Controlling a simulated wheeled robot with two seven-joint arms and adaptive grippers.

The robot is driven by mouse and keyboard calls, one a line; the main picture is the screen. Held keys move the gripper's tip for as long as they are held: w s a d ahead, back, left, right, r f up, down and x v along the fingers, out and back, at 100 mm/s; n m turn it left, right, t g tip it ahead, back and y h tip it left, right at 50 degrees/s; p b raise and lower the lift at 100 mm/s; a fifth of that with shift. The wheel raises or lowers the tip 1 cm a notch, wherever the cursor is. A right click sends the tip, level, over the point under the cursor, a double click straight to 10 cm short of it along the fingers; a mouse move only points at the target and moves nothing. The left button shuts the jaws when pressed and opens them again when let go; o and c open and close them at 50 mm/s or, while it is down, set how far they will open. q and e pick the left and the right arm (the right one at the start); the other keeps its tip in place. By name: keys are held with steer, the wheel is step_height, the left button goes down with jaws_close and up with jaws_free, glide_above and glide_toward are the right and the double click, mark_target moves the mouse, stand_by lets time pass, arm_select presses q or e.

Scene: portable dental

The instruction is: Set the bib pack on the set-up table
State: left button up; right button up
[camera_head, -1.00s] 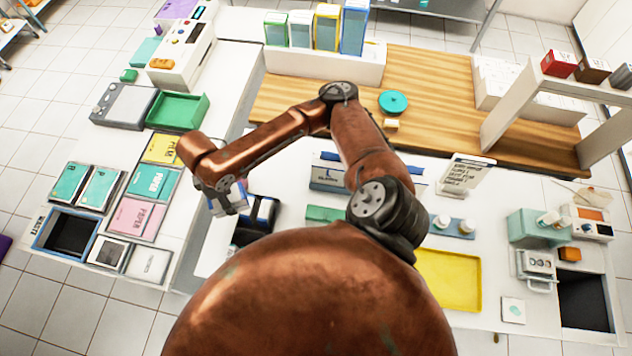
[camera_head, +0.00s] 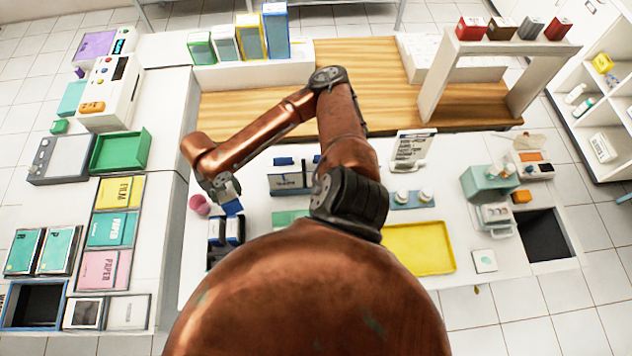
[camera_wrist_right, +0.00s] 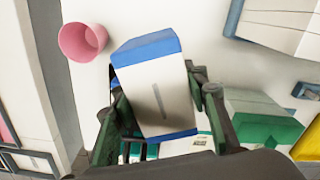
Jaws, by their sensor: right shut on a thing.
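My right gripper (camera_head: 226,196) is shut on a white pack with blue ends (camera_wrist_right: 152,88), which I take to be the bib pack. In the right wrist view the pack sits tilted between the two green-and-black fingers. In the head view it is small and partly hidden by the gripper. It is over the left part of the white table (camera_head: 260,222), which I take to be the set-up table, close to a pink cup (camera_head: 200,204). I cannot tell the pack's height above the top. My left gripper is not in view.
Blue-and-black holders (camera_head: 225,231) stand just below the gripper. A lettered box (camera_head: 290,180) and a yellow tray (camera_head: 418,248) are to the right. The pink cup (camera_wrist_right: 82,41) is close left of the pack. Bare white top shows around them.

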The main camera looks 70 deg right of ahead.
steer(key=d+n, duration=0.2)
steer(key=n, duration=0.1)
steer(key=s+d+n, duration=0.1)
steer(key=d, duration=0.1)
steer(key=shift+s+f+n, duration=0.1)
steer(key=shift+f+n, duration=0.2)
steer(key=shift+n, duration=0.1)
steer(key=shift+f, duration=0.1)
glide_toward(247, 203)
step_height(247, 203, down, 5)
steer(key=shift+f, duration=0.1)
steer(key=o, duration=1.2)
step_height(247, 203, up, 12)
steer(key=shift+r, duration=0.1)
